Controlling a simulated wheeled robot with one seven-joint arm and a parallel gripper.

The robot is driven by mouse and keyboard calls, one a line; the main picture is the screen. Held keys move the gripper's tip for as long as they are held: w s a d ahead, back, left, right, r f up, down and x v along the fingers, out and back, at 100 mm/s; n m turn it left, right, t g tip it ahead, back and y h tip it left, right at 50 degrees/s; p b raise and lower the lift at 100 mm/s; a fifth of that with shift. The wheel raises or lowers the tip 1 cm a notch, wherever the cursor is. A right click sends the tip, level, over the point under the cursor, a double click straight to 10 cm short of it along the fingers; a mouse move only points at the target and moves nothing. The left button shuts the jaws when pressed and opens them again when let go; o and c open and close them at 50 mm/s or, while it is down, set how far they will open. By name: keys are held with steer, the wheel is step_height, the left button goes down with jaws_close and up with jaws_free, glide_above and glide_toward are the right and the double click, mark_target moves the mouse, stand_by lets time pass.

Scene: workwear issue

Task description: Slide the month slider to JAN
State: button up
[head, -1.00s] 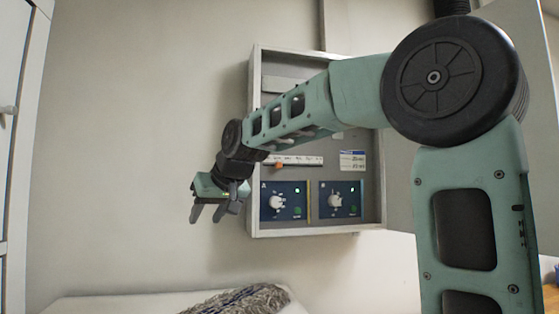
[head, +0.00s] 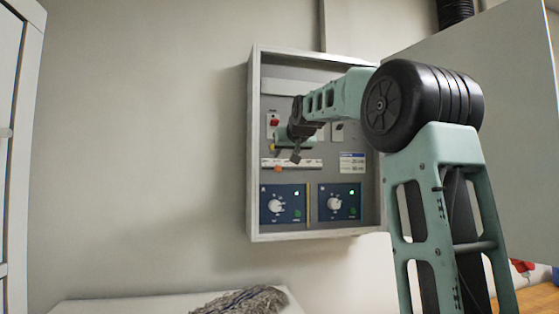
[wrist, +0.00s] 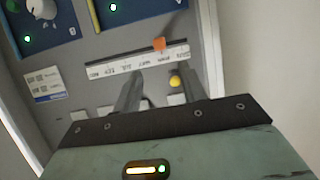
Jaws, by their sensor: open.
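The month slider is a white label strip (head: 310,163) on the grey panel, with an orange knob (head: 278,168) at its lower edge, left of the middle. In the wrist view, where the panel looks upside down, the strip (wrist: 113,66) carries small month letters and the orange knob (wrist: 159,44) is right of its middle. I cannot read clearly which month it marks. My gripper (head: 285,152) is in front of the panel just above the strip. In the wrist view my gripper (wrist: 163,80) is open and empty, its two fingers pointing at the strip, apart from the knob.
Two blue dial modules (head: 283,204) (head: 340,202) sit below the strip. A red switch (head: 274,121) is above it, and a yellow button (wrist: 175,82) shows between my fingers. A white notice (head: 352,162) is to the right. The cabinet's raised frame (head: 253,150) surrounds the panel.

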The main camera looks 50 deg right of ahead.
mark_target(278, 169)
steer(key=p+x, duration=0.3)
steer(key=x, duration=0.6)
steer(key=shift+w, duration=0.15)
steer(key=shift+c, duration=0.3)
